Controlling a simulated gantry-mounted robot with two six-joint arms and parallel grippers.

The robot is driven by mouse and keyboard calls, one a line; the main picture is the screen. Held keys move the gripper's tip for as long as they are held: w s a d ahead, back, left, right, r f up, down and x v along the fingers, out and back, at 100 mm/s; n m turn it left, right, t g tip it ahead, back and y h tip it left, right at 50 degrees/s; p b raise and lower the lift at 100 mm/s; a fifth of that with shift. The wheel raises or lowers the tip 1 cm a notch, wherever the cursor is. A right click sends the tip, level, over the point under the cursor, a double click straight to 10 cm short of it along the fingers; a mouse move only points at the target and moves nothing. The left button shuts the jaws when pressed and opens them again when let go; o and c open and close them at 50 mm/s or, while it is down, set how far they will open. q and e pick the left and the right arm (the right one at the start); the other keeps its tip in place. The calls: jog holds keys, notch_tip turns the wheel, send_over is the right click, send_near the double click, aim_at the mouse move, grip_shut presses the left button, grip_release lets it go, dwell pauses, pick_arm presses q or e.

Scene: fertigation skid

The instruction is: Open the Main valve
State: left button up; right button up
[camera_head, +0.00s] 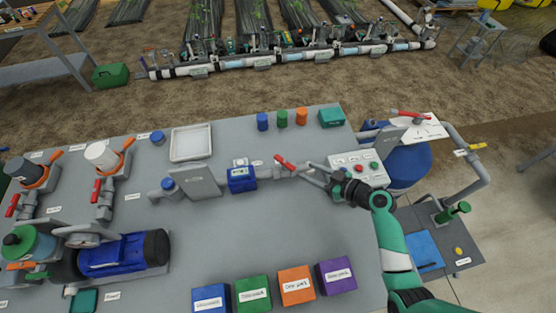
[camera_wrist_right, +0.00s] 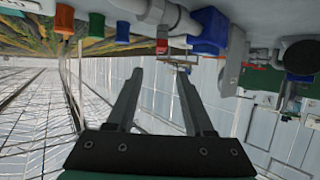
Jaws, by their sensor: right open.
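A red valve handle (camera_head: 285,162) sits on the grey pipe just right of the blue meter (camera_head: 242,178) in the head view. My right gripper (camera_head: 308,171) is open and empty, its fingers pointing left toward this handle, apart from it as far as I can tell. In the right wrist view the fingers of my right gripper (camera_wrist_right: 160,76) are spread, with the red handle (camera_wrist_right: 162,46) beyond the tips, roughly between them. Another red handle (camera_head: 408,114) is at the right pipe by the blue tank. Labels are too small to read, so I cannot tell which one is marked Main.
A control box with buttons (camera_head: 358,168) stands close by my right gripper. Blue (camera_head: 262,121), green (camera_head: 282,118) and orange (camera_head: 301,116) cups stand behind the pipe. Several coloured packs line the front edge. The bench (camera_head: 290,225) in front of the pipe is clear.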

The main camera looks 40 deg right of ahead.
jog(key=b, duration=0.5)
send_near(282, 160)
jog(key=shift+w+f, duration=0.65)
jog(key=shift+f, duration=0.25)
jog(key=b+x, duration=0.1)
jog(key=x, duration=0.2)
jog(key=r+b+x, duration=0.1)
jog(key=x, duration=0.2)
jog(key=shift+w+a, duration=0.1)
jog(key=shift+w, duration=0.1)
grip_shut()
